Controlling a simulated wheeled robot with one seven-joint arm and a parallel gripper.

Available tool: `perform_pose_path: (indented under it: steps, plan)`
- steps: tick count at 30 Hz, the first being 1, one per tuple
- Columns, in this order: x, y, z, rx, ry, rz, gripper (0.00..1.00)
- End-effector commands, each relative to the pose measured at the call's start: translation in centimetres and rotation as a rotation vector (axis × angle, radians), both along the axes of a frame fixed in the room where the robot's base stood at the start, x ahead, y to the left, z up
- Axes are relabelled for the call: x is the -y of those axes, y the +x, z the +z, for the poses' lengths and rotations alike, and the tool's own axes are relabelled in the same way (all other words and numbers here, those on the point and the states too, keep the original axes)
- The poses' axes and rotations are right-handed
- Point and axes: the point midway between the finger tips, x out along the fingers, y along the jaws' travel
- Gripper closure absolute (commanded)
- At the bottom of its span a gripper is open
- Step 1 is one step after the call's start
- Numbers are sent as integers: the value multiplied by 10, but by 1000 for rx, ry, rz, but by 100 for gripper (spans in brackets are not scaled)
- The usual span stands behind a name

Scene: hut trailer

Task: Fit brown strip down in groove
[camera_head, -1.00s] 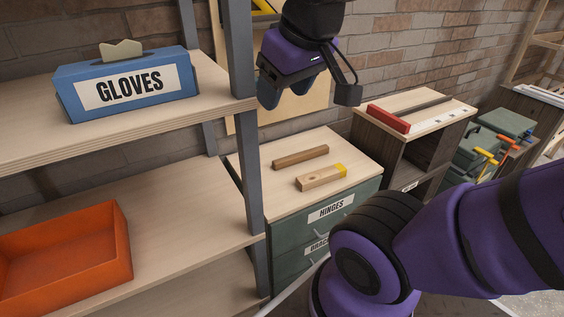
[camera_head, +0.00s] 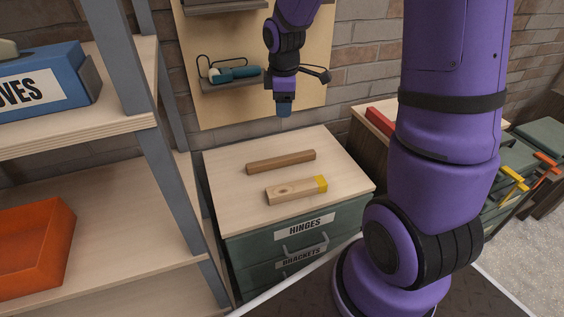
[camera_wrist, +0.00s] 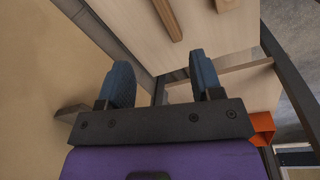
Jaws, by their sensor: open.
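A dark brown strip (camera_head: 281,162) lies on top of the drawer cabinet in the head view; part of it also shows at the top of the wrist view (camera_wrist: 168,18). In front of it lies a lighter wooden block (camera_head: 296,190) with a yellow right end. I cannot make out a groove in either piece. My gripper (camera_head: 284,108) is above and behind the cabinet top, close to the wall panel. In the wrist view its two blue fingers (camera_wrist: 164,82) are apart with nothing between them.
A green drawer cabinet (camera_head: 306,247) has a pale top (camera_head: 235,165) with free room around the pieces. A shelf rack with a grey post (camera_head: 178,200) stands left, bearing an orange bin (camera_head: 62,238) and a blue glove box (camera_head: 40,80). A red item (camera_head: 380,122) is at right.

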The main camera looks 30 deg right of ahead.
Motion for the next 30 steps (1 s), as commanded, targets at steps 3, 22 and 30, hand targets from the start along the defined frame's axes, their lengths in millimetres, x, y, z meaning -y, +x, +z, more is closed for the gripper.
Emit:
perform_pose_path:
  steps: [3,22,30]
  plan:
    - [8,15,-42,-47,10,104,40]
    - [18,32,-148,-109,42,311,40]
    - [19,32,-170,-107,40,308,40]
